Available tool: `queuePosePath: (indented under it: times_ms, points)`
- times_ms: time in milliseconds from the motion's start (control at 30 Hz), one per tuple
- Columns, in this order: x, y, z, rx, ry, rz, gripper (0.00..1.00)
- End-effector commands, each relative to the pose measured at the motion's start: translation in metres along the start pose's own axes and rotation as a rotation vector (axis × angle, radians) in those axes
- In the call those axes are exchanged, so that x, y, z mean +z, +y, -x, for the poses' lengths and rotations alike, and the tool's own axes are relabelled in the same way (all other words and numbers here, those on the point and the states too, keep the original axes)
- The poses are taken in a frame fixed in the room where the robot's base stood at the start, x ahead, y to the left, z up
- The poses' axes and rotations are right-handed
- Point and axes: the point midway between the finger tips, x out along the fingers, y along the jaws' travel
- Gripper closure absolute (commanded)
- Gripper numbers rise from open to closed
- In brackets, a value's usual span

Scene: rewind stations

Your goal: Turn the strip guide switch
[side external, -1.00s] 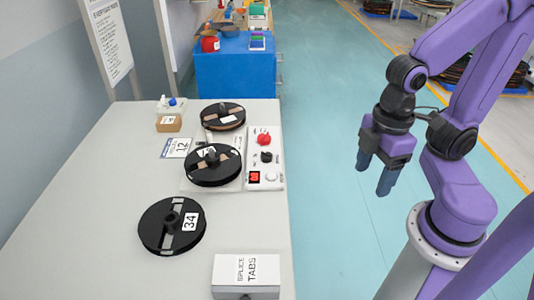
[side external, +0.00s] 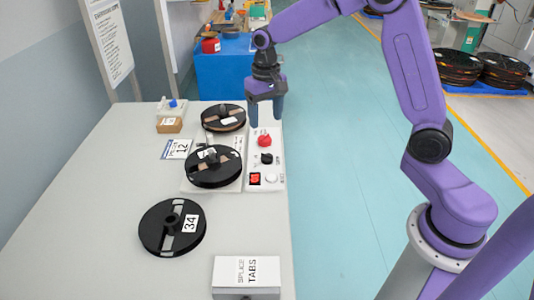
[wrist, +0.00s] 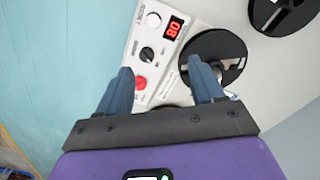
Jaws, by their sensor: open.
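The white control panel (side external: 279,184) lies on the table beside the reels. It carries a red knob (side external: 264,140), a black rotary switch (side external: 267,158), a white round button (side external: 271,179) and a red lit display (side external: 255,178). The labels are too small to tell which control is the strip guide switch. In the wrist view the black switch (wrist: 147,53) and red knob (wrist: 140,83) show between the fingers. My gripper (side external: 265,110) is open and empty, above the panel's far end, fingers pointing down. In the wrist view my gripper (wrist: 162,72) touches nothing.
Two reels, a near one (side external: 214,167) and a far one (side external: 223,117), stand left of the panel. A loose reel (side external: 171,227) marked 34 and a splice tabs box (side external: 246,273) are nearer. A blue cabinet (side external: 232,80) stands beyond the table.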

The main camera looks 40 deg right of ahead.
Motion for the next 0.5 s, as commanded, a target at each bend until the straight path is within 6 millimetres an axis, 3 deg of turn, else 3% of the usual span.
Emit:
queuePosePath:
  times_ms: [100,200,500]
  points:
    - [-0.034,0.021,-0.012,0.002,-0.004,-0.137,0.33]
    - [-0.052,0.035,-0.018,0.003,-0.005,-0.217,0.33]
    - [-0.065,0.048,-0.033,0.004,-0.006,-0.284,0.33]
